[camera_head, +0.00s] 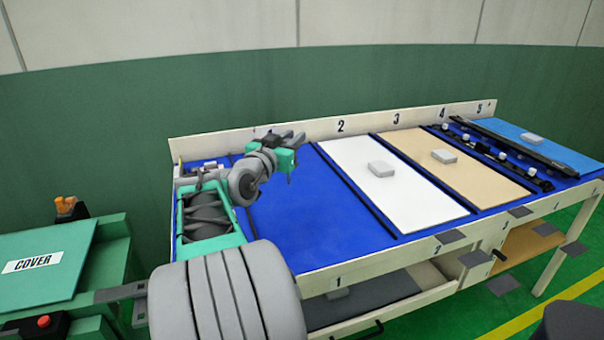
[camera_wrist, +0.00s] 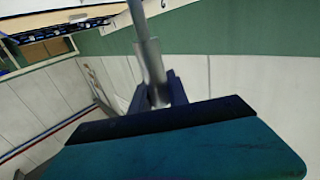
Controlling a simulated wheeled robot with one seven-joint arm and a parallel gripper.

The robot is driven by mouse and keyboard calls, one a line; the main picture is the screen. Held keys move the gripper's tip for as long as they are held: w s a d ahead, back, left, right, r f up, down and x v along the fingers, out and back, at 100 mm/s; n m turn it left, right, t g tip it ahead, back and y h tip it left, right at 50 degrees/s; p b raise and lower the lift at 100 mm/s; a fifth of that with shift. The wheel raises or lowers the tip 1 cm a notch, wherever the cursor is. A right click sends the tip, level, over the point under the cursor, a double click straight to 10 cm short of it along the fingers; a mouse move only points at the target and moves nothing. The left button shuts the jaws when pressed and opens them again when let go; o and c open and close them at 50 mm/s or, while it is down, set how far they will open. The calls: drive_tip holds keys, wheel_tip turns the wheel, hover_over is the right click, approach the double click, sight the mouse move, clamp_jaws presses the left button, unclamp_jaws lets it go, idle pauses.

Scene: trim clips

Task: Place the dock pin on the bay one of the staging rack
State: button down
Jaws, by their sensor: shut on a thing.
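The dock pin (camera_wrist: 150,62) is a grey metal rod with a thicker lower part in the wrist view. My gripper (camera_wrist: 161,92) is shut on its lower end, and the thin end runs out of the top of the picture. The staging rack (camera_head: 376,253) is a long cream table with numbered bays. Bay one (camera_head: 318,215) is the bare blue section at the left, with a front label 1. In the head view my gripper (camera_head: 292,140) is above the back of bay one, near the rear board. The pin is hard to make out there.
Bay two has a white panel (camera_head: 410,205) with a grey block (camera_head: 381,169). Bay three has a tan panel (camera_head: 480,185) with a similar block (camera_head: 444,157). Dark strips and small parts lie farther right. A green COVER box (camera_head: 60,235) stands at left. Bay one's front is clear.

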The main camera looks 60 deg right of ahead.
drive_tip(key=d+f+b, duration=0.1)
drive_tip(key=d+f, duration=0.9)
drive_tip(key=f, duration=0.1)
drive_tip(key=shift+w, duration=0.3)
drive_tip(key=shift+f+b, duration=0.3)
drive_tip(key=shift+b, duration=0.25)
drive_tip(key=c, duration=1.3)
unclamp_jaws()
drive_tip(key=shift+a+r, duration=0.1)
drive_tip(key=a, duration=1.2)
drive_tip(key=shift+r+p, duration=0.1)
drive_tip(key=shift+p, duration=0.2)
